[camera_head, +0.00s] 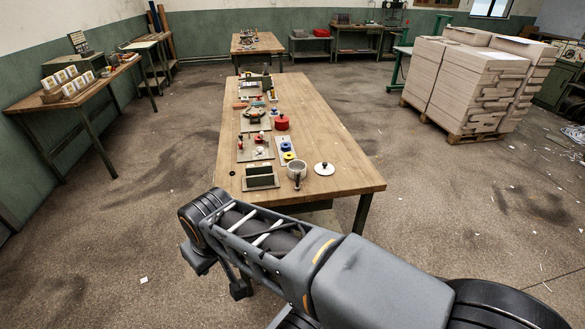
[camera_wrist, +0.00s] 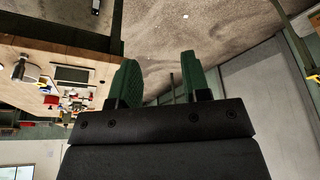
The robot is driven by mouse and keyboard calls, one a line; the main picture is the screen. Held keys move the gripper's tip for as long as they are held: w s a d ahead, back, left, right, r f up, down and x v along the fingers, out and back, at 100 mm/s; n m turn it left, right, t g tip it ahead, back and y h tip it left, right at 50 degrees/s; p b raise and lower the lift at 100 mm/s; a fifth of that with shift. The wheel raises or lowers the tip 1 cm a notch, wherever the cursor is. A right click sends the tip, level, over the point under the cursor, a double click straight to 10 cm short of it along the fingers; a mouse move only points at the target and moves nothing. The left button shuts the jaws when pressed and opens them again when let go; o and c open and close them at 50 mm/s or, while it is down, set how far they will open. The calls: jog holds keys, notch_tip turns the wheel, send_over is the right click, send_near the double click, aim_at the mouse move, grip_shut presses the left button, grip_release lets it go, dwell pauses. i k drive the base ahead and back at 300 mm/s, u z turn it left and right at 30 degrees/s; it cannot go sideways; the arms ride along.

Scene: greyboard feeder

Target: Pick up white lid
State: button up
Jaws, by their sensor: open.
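The white lid (camera_head: 324,169) has a dark knob and lies flat on the near right part of the wooden table (camera_head: 345,160), beside a grey metal pot (camera_head: 297,174). In the wrist view, my gripper (camera_wrist: 159,72) shows two green fingers spread apart with nothing between them, only floor behind. It is away from the lid, off the table's edge. My arm is in front of the table in the head view.
Left of the pot are a dark framed tray (camera_head: 261,178) and boards with coloured parts. A red pot (camera_head: 282,122) stands farther back. Stacked greyboard (camera_head: 470,80) stands on a pallet at the right. The floor around the table is mostly clear.

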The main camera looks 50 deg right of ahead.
aim_at(324, 168)
jog(key=z, duration=1.5)
